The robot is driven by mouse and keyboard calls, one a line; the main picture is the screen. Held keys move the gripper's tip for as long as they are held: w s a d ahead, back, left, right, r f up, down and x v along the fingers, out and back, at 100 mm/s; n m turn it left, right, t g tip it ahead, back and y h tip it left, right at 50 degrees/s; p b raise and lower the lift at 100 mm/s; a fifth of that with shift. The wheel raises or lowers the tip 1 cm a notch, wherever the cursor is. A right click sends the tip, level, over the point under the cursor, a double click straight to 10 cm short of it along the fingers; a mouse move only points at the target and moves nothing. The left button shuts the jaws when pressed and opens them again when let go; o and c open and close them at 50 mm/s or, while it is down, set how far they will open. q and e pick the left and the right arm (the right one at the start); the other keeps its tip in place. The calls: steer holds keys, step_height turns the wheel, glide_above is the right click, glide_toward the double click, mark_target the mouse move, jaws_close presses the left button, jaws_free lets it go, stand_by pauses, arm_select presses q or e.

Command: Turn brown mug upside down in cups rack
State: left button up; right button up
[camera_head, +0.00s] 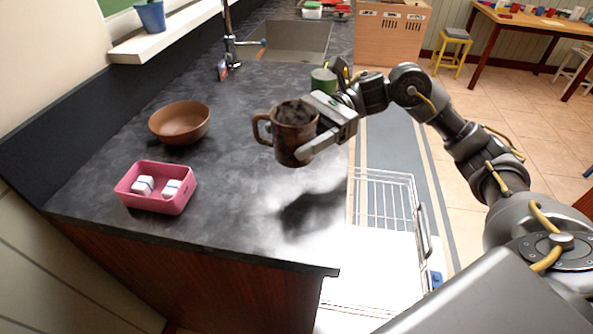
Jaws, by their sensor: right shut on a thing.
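The brown mug (290,139) is held upright in the air above the dark countertop, its opening up and its handle pointing left. My right gripper (312,128) is shut on the mug from its right side, with one finger across the front of its wall. A white wire rack (384,196), pulled out low beside the counter's right edge, seems to be the cups rack. It lies below and to the right of the mug and looks empty where it shows. My left gripper is not in view.
On the counter (235,215) stand a brown bowl (180,122), a pink basket (157,187) with small white items, and a green cup (323,81) behind my right gripper. The sink (285,41) and tap (230,45) are farther back. The front counter area is clear.

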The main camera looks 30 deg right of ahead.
steer(key=shift+r, duration=0.6)
steer(key=m+p, duration=0.1)
steer(key=m, duration=0.3)
steer(key=shift+r+g, duration=0.15)
steer(key=shift+g, duration=0.15)
steer(key=shift+m+p, duration=0.3)
steer(key=shift+m, duration=0.5)
